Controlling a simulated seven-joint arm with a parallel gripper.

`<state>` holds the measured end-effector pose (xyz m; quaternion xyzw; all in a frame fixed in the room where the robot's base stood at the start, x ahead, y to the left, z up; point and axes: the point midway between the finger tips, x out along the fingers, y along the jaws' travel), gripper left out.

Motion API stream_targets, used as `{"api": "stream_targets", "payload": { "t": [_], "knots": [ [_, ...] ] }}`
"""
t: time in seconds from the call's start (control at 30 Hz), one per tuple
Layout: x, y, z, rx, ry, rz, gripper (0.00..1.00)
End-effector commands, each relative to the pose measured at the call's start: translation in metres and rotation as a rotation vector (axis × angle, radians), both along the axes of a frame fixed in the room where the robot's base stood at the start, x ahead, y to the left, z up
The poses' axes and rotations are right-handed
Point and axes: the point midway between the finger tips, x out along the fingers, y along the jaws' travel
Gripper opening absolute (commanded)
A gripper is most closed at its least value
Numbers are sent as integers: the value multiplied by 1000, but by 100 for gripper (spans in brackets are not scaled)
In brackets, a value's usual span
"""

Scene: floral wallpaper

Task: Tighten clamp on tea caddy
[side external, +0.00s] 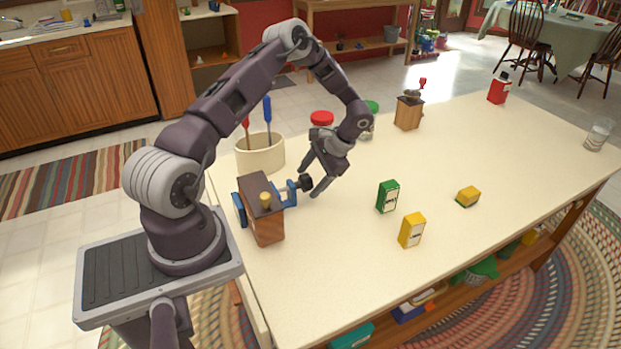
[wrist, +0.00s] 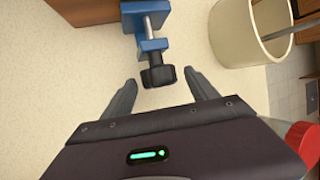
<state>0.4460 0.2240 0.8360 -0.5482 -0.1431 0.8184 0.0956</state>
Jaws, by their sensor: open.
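The tea caddy (side external: 261,213) is a brown wooden box with a yellow knob on top, near the left end of the table. A blue clamp (side external: 287,193) sits around it, with a jaw showing on either side. The clamp's metal screw and black knob (side external: 305,182) point toward my gripper. In the wrist view, the blue clamp (wrist: 146,18) and black knob (wrist: 158,76) are at top centre, and a corner of the caddy (wrist: 80,10) shows. My gripper (wrist: 162,86) is open, with one finger on each side of the knob.
A cream crock (side external: 260,153) with red- and blue-handled tools stands close behind the clamp. A red-lidded jar (side external: 321,119) is behind my gripper. Green (side external: 388,196) and yellow (side external: 412,230) boxes stand to the right. The table's middle is mostly clear.

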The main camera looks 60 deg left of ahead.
Motion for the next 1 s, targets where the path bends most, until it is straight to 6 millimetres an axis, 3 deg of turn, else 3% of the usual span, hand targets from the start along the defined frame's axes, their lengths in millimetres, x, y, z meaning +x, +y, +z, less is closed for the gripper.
{"api": "stream_targets", "payload": {
  "t": [0.17,0.5,0.77,1.0],
  "knots": [
    [0,0,0,0,1,0,68],
    [0,0,0,0,2,1,5],
    [-1,1,0,-35,5,3,5],
    [-2,5,1,-178,6,6,5]
  ]
}}
